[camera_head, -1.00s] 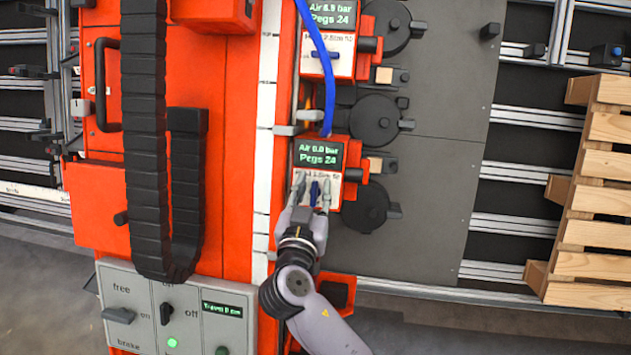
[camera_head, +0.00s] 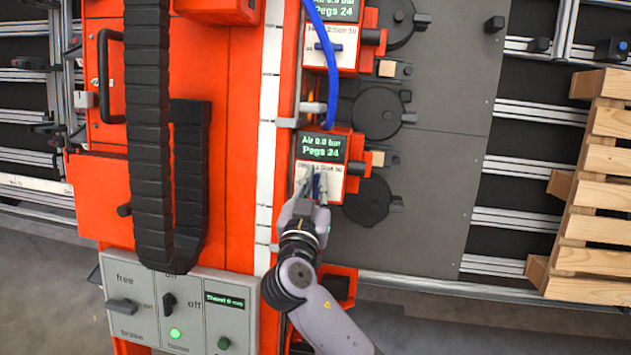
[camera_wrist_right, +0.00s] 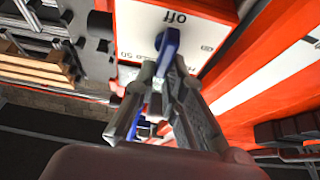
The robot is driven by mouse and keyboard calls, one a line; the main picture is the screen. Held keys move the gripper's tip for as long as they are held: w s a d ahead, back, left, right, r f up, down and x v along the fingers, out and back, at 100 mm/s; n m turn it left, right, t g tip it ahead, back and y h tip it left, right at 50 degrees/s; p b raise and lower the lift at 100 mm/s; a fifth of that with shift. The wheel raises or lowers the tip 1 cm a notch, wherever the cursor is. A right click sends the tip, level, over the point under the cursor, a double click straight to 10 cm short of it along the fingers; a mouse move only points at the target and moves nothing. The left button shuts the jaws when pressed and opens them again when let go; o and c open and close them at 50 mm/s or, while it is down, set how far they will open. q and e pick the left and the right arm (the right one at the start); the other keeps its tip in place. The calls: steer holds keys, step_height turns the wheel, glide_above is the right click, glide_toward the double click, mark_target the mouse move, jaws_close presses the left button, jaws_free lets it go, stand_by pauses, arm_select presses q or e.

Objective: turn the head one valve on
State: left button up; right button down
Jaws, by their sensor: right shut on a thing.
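The lower orange head unit (camera_head: 357,146) has a dark display reading "Air 0.0 bar, Pegs 24" and a white plate (camera_head: 333,185) marked size 50; its head number is hard to read. On this plate is a blue valve handle (camera_wrist_right: 169,42). My right gripper (camera_head: 315,181) is shut on the handle, a finger on each side. In the right wrist view the gripper (camera_wrist_right: 163,82) also holds the handle, which points at the "off" mark. In the head view the handle stands upright, mostly hidden between the fingers. My left gripper is not in view.
A second head unit (camera_head: 370,38) above has a blue handle (camera_head: 327,47) lying crosswise. A blue hose (camera_head: 331,75) hangs between the units. A switch panel (camera_head: 190,325) is at lower left, a black cable chain (camera_head: 148,130) above it. A wooden pallet (camera_head: 600,175) stands at right.

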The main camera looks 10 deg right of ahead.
steer(key=shift+n, duration=0.3)
steer(key=n+y+p, duration=0.1)
steer(key=n, duration=0.1)
steer(key=n+y+p, duration=0.1)
steer(key=n, duration=0.1)
steer(key=shift+a+r+t+p, duration=0.15)
steer(key=shift+r+t+p, duration=0.05)
steer(key=shift+t+p, duration=0.15)
steer(key=n+g+y+p, duration=0.1)
steer(key=n+y+p, duration=0.1)
steer(key=n+p, duration=0.3)
steer(key=n+g+y+p, duration=0.1)
steer(key=n+y+p, duration=0.1)
steer(key=n+p, duration=0.3)
steer(key=a+n+g+y+p, duration=0.1)
steer(key=n+p, duration=0.3)
steer(key=p, duration=0.4)
steer(key=shift+f+n+g+y+p, duration=0.3)
steer(key=shift+f+n+y, duration=0.1)
steer(key=shift+y, duration=0.5)
steer(key=shift+a+f+n+g+p, duration=0.15)
steer(key=shift+f+n+g+p, duration=0.2)
steer(key=shift+n+p, duration=0.6)
steer(key=c, duration=1.7)
jaws_free()
steer(key=shift+o, duration=0.2)
